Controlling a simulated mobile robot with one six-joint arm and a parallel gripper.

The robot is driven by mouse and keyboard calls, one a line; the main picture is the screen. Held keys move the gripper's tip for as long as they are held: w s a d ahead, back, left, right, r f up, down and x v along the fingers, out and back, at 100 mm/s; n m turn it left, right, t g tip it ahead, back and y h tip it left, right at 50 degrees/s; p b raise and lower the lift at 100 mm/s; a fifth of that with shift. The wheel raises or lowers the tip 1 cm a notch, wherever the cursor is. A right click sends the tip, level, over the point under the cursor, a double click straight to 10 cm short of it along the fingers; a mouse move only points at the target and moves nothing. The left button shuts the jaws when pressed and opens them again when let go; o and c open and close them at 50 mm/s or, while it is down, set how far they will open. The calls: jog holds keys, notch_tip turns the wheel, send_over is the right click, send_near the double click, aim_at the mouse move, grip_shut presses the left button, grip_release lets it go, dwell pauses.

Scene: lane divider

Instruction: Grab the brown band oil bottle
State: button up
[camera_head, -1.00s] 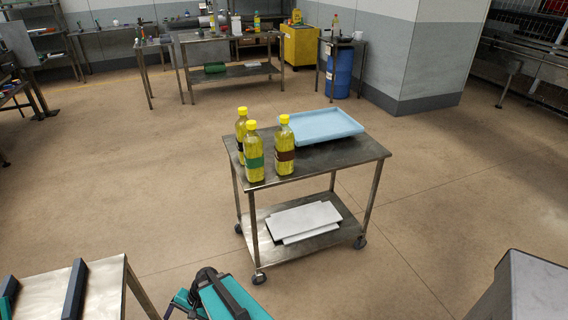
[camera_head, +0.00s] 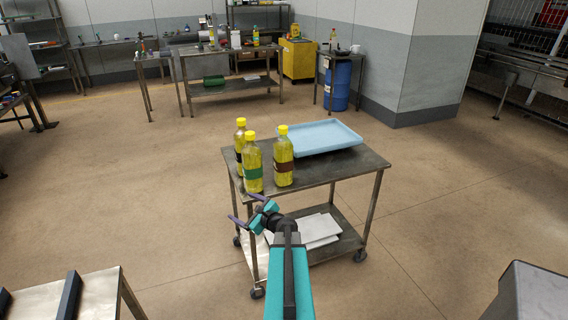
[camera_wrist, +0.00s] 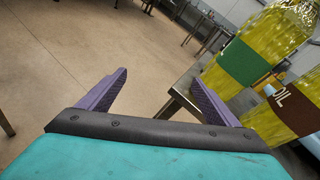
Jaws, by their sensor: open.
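The brown band oil bottle (camera_head: 283,157) stands upright on the cart, the rightmost of three yellow-capped bottles in the head view. In the wrist view its brown band with "OIL" shows at the right edge (camera_wrist: 294,108), partly cut off. A green band bottle (camera_head: 253,164) stands to its left; it also shows in the wrist view (camera_wrist: 244,62). A dark band bottle (camera_head: 240,147) stands behind that one. My gripper (camera_head: 242,209) is open and empty, in front of the cart's near left corner, apart from the bottles. Its purple fingers show in the wrist view (camera_wrist: 160,95).
The bottles stand on a metal cart (camera_head: 330,172) with a blue tray (camera_head: 322,138) behind and right of them. White plates (camera_head: 318,229) lie on its lower shelf. A metal table (camera_head: 95,295) is at the lower left. Open floor surrounds the cart.

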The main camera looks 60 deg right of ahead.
aim_at(287, 162)
jog(key=s+d+r+m+h, duration=0.3)
jog(key=s+d+r+m, duration=0.1)
jog(key=d, duration=0.4)
jog(key=s+d+r+m+h, duration=0.4)
jog(key=s+d+r+m, duration=0.1)
jog(key=s+d, duration=0.4)
jog(key=shift+s+d+r, duration=0.2)
jog(key=shift+s+r, duration=0.05)
jog(key=shift+r, duration=0.55)
jog(key=shift+w+d, duration=0.1)
jog(key=shift+w, duration=0.05)
jog(key=shift+p+x, duration=0.85)
jog(key=shift+x, duration=3.35)
jog(key=shift+f, duration=0.15)
jog(key=shift+d, duration=0.1)
jog(key=shift+f+p+x, duration=0.2)
jog(key=shift+p+x, duration=0.45)
jog(key=shift+x, duration=0.6)
jog(key=shift+f+p+x, duration=0.15)
jog(key=shift+p+x, duration=0.45)
jog(key=shift+x, duration=0.65)
